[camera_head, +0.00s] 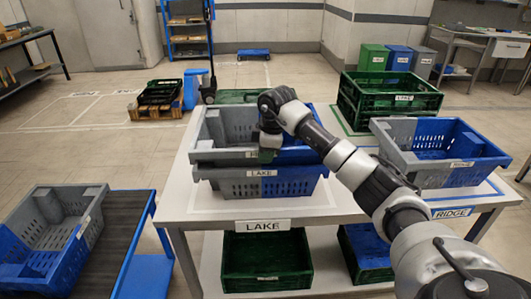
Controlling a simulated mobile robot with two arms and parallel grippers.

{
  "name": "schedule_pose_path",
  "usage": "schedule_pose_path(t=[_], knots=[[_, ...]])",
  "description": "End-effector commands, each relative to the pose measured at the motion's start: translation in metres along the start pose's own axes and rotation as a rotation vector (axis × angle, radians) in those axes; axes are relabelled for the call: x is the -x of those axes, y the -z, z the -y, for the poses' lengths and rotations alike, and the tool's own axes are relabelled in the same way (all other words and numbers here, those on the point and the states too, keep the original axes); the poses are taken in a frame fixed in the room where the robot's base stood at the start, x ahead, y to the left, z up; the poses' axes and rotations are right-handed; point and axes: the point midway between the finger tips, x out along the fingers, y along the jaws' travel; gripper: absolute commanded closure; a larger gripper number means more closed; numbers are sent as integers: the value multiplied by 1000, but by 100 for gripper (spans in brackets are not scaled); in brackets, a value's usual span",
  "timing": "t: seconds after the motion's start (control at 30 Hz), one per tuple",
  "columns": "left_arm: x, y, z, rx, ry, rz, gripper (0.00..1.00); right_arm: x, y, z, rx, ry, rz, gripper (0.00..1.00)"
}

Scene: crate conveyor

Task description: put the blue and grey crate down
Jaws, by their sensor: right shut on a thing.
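My right gripper (268,150) is shut on the near wall of a blue and grey crate (222,155), grey on its left half and blue on its right. This crate is upright and level, directly over a second blue and grey crate (225,185) on the white table (340,197), above the LAKE sign (264,226). I cannot tell whether the upper crate rests on the lower one or hangs just above it. My right arm hides part of its right side. My left gripper is not in view.
Another blue and grey crate (438,176) stands at the table's right, by the RIDGE sign (453,212). One more (78,222) lies on the conveyor (130,207) at left. Green crates (390,102) stand behind. A green crate (266,283) is under the table.

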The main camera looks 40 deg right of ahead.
Motion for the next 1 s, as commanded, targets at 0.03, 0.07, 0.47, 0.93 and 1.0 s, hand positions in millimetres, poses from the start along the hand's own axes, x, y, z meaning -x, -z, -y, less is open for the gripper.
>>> schedule_pose_path(t=[0.03,0.07,0.47,0.93,1.0], knots=[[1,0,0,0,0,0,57,-1,0,-1,0,-5,-3,100],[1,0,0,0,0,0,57,-1,0,-1,0,-6,-4,100],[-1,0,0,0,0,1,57,-6,-1,0,0,-6,-4,100],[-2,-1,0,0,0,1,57,-14,-2,2,0,-2,-1,60],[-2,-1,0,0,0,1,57,-14,-2,2,0,-2,-1,54]])
